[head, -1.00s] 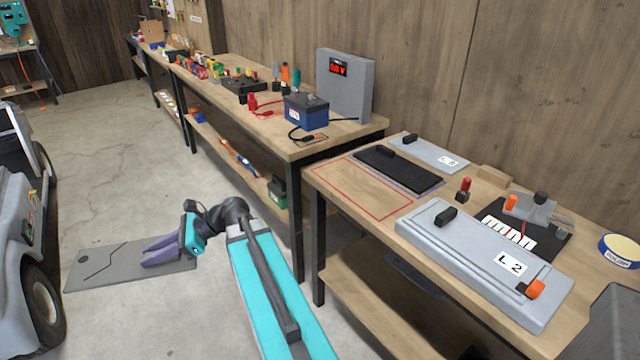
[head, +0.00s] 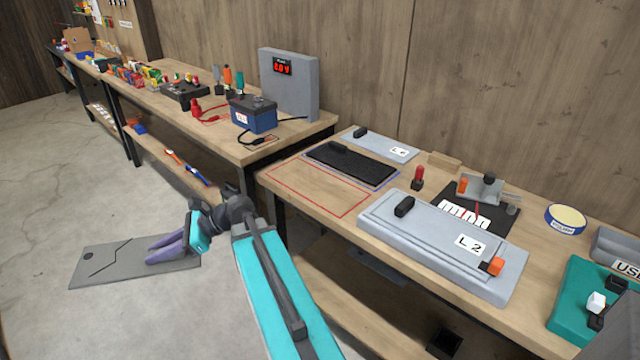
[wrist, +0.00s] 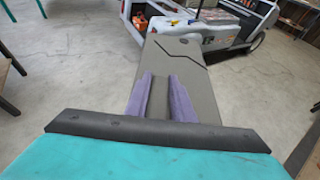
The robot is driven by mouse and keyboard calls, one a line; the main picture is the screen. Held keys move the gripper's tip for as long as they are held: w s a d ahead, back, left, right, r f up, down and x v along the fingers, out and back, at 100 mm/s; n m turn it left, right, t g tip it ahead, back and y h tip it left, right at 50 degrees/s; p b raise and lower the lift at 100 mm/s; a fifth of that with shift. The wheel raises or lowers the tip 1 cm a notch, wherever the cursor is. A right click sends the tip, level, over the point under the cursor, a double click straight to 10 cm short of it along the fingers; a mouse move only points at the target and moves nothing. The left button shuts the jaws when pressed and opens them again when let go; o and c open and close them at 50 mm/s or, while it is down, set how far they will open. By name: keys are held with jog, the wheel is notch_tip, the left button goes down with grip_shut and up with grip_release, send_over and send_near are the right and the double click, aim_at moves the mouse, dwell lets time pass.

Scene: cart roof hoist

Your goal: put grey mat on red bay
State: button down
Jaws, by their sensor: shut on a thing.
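The grey mat (head: 115,264) is a flat panel with a dark angled line and a small hole near its far end. My gripper (head: 168,249) has purple fingers and is shut on the mat's near end, holding it out level to the left of the benches. In the wrist view the mat (wrist: 185,75) extends forward from between the purple fingers (wrist: 166,97). Its height above the floor is hard to tell. The red bay (head: 318,190) is a red outlined rectangle on the near bench, bare inside, to the right of my gripper and apart from it.
A black panel (head: 352,165) lies in a blue outline just behind the red bay. A grey L2 panel (head: 440,245) sits to its right. The far bench (head: 222,148) holds a blue battery (head: 253,113). A cart (wrist: 200,22) stands beyond the mat in the wrist view.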

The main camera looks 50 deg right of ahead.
jog(key=shift+a+r, duration=0.1)
jog(key=shift+a, duration=0.1)
jog(key=d+p, duration=0.1)
jog(key=d, duration=0.1)
jog(key=d+r+m+t+h+p, duration=0.1)
jog(key=d+p, duration=0.1)
jog(key=d, duration=0.1)
jog(key=d+m+t+p, duration=0.1)
jog(key=d, duration=0.1)
jog(key=shift+s+d+r+h+p, duration=0.2)
jog(key=shift+d+r+h+p, duration=0.1)
jog(key=shift+d+r+p, duration=0.05)
jog(key=s+d+m+t+h+p, duration=0.1)
jog(key=s+d+m+h+p, duration=0.2)
jog(key=d, duration=0.6)
jog(key=s+d+r+m+t+h+p, duration=0.1)
jog(key=s+d+m+h+p, duration=0.2)
jog(key=s+d+p, duration=0.3)
jog(key=s+d+m+t+h+p, duration=0.1)
jog(key=s+d+m+h+p, duration=0.2)
jog(key=d, duration=1)
jog(key=shift+s+d+r+t+h+p, duration=0.35)
jog(key=shift+s+h+p, duration=0.3)
jog(key=shift+p, duration=0.6)
jog(key=shift+d+b, duration=0.1)
jog(key=shift+b, duration=0.2)
